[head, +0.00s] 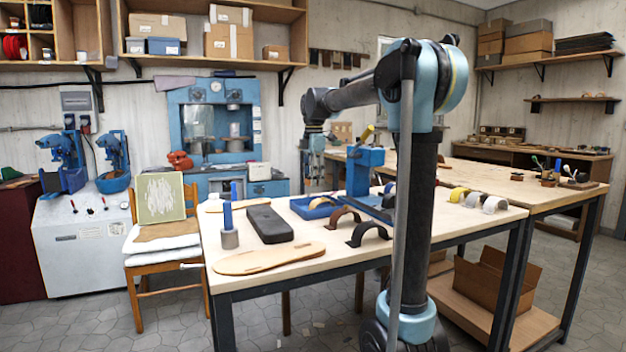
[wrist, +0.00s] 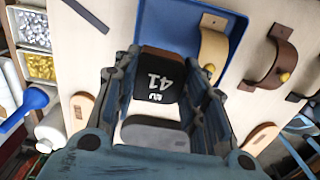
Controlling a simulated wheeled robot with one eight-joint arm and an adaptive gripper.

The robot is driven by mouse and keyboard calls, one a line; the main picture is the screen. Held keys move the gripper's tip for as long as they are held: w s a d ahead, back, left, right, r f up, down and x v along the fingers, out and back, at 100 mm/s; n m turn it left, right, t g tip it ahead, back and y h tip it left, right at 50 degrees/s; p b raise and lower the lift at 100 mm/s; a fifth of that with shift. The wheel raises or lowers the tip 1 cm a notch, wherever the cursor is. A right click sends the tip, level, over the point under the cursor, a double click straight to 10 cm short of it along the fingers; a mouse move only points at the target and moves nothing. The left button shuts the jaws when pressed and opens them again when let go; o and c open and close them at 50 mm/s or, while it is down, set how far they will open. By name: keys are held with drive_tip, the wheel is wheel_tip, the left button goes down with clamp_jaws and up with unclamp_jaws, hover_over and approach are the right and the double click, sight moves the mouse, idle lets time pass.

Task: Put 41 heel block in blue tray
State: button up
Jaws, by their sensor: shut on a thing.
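The 41 heel block (wrist: 158,80), dark with a brown end and a white "41", is between the fingers of my gripper (wrist: 160,95) in the wrist view. My gripper is shut on it. In the head view my gripper (head: 313,172) hangs over the back left of the workbench; the block cannot be made out there. The blue tray (head: 298,207) lies on the bench below and in front of it. In the wrist view the tray (wrist: 160,18) shows beyond the block, partly hidden by it and the fingers. A tan strap piece (wrist: 213,48) is at the tray's right side.
A brown strap piece (head: 342,215) and a black one (head: 370,234) stand right of the tray. A dark block (head: 268,223), a tan sole (head: 268,258) and a grey-blue upright tool (head: 229,238) are to the left. A blue press (head: 364,172) stands behind.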

drive_tip(key=shift+f, duration=3.9)
drive_tip(key=shift+f, duration=0.25)
drive_tip(key=o, duration=1.5)
drive_tip(key=shift+c, duration=0.2)
drive_tip(key=shift+r, duration=3.5)
